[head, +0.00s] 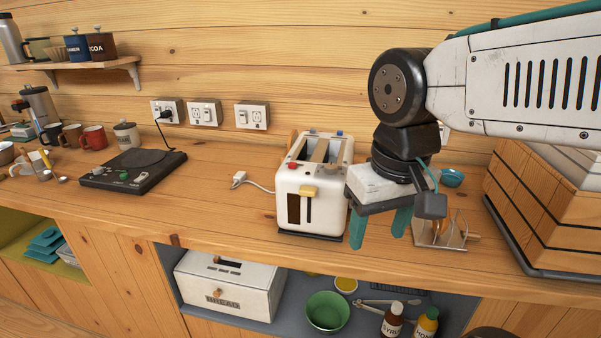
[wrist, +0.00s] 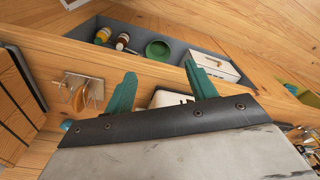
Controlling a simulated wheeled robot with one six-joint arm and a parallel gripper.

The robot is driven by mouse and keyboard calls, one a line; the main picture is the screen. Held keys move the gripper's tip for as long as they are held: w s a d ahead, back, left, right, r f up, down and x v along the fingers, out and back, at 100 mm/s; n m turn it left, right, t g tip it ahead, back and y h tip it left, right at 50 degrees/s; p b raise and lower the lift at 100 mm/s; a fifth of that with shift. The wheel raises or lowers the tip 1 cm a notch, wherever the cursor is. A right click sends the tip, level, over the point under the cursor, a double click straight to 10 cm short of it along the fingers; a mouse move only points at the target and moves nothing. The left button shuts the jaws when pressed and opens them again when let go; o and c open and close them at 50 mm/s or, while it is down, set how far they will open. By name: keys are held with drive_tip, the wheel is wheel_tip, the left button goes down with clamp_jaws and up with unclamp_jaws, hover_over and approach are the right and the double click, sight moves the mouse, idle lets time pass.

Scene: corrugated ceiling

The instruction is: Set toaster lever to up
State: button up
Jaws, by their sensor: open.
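The white toaster (head: 297,211) stands upright on the wooden counter in the head view. Its tan lever (head: 309,191) sits near the top of the front face, above a dark vertical slot. Bread slices (head: 320,150) show in the top slots. My gripper (head: 379,228) is open and empty, just right of the toaster, with its teal fingers pointing down. In the wrist view, my gripper (wrist: 163,88) shows its two fingers apart, and part of the toaster (wrist: 168,98) shows between them. The lever cannot be made out there.
A small wire rack (head: 440,235) and a wooden crate (head: 545,200) stand to the right. A black hotplate (head: 133,170) is at the left. A plug and cord (head: 240,179) lie beside the toaster. The counter left of the toaster is mostly clear. A shelf below holds a bread box (head: 228,288) and a green bowl (head: 327,311).

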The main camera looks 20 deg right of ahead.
drive_tip(key=w+r+m, duration=0.3)
drive_tip(key=w+r, duration=0.1)
drive_tip(key=w, duration=0.8)
drive_tip(key=m+g, duration=0.1)
drive_tip(key=m, duration=0.2)
approach(308, 189)
drive_tip(key=shift+s+f, duration=0.15)
drive_tip(key=shift+f, duration=0.05)
drive_tip(key=shift+w+f, duration=0.15)
drive_tip(key=shift+w, duration=0.1)
wheel_tip(308, 189, down, 7)
drive_tip(key=shift+f, duration=0.2)
